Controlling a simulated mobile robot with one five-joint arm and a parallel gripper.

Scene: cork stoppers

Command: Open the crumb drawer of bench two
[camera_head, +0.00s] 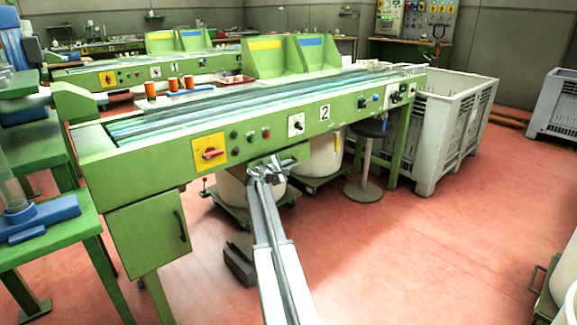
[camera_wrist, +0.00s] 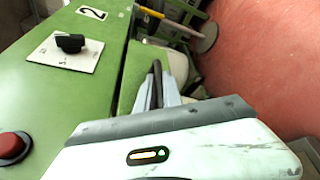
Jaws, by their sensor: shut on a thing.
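Bench two is the long green bench (camera_head: 340,112) with a "2" plate on its front. Its crumb drawer is the small green front (camera_head: 295,152) under the bench's front panel; it also shows in the wrist view (camera_wrist: 132,75). My gripper (camera_head: 266,168) reaches up to it from below and hides part of it. In the wrist view, my gripper's fingers (camera_wrist: 168,92) are closed around the dark drawer handle (camera_wrist: 157,82). I cannot tell whether the drawer stands out from the bench.
A yellow plate with a red switch (camera_head: 208,153) and a black knob (camera_head: 296,125) are on the bench front. White tubs (camera_head: 322,158) stand underneath. A stool (camera_head: 362,190) and a grey crate (camera_head: 455,130) stand to the right.

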